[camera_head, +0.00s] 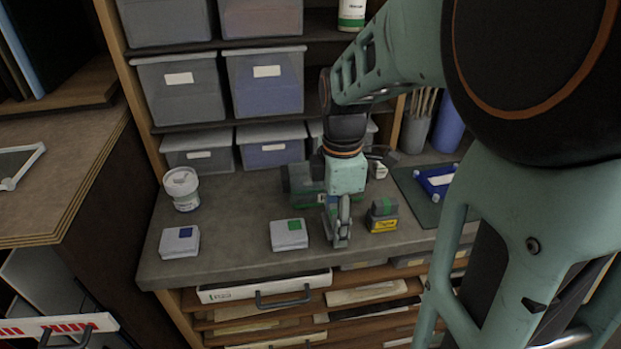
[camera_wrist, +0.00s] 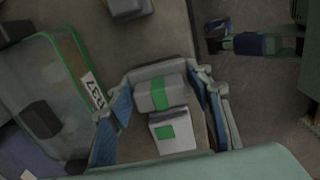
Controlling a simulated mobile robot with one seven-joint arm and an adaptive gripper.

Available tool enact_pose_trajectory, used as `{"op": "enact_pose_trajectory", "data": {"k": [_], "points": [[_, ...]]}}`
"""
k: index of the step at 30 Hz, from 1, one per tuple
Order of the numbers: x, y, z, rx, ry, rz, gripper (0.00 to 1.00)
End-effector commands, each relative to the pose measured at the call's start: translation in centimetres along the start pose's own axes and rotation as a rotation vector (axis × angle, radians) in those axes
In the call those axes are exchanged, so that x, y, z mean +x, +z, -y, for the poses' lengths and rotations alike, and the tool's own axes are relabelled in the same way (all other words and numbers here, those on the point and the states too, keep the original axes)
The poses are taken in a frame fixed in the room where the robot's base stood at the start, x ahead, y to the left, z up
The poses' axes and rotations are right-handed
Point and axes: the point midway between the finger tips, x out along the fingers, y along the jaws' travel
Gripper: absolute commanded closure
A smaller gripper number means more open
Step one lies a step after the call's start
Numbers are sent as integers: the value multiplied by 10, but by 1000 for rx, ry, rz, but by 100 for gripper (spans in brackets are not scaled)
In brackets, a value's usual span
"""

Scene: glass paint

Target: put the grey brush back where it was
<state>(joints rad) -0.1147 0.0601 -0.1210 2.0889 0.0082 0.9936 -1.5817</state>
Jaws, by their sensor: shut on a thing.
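My gripper (camera_head: 340,238) points down just above or at the grey bench top, near its front edge. In the wrist view its two fingers (camera_wrist: 160,92) are closed against the ends of a grey block with a green band (camera_wrist: 147,95). No bristles or handle show on it, so I cannot tell if this is the grey brush. Several thin handles, perhaps brushes (camera_head: 422,102), stand in a grey cup (camera_head: 414,134) at the back right. A white box with a green square (camera_head: 289,236) sits left of my gripper; it also shows in the wrist view (camera_wrist: 178,143).
A white tub (camera_head: 182,190) and a white box with a blue square (camera_head: 178,245) are at left. Drawers lie below the bench.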

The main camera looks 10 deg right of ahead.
Motion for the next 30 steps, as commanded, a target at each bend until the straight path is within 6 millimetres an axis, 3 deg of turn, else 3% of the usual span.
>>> {"op": "enact_pose_trajectory", "data": {"k": [10, 11, 15, 25, 30], "points": [[3, 0, 0, 1, 0, 0, 76], [3, 0, 0, 1, 0, 0, 52], [2, 0, 0, 0, 0, 0, 37], [0, 0, 0, 0, 1, 0, 36], [-21, 0, -2, 0, 6, 0, 36]]}}
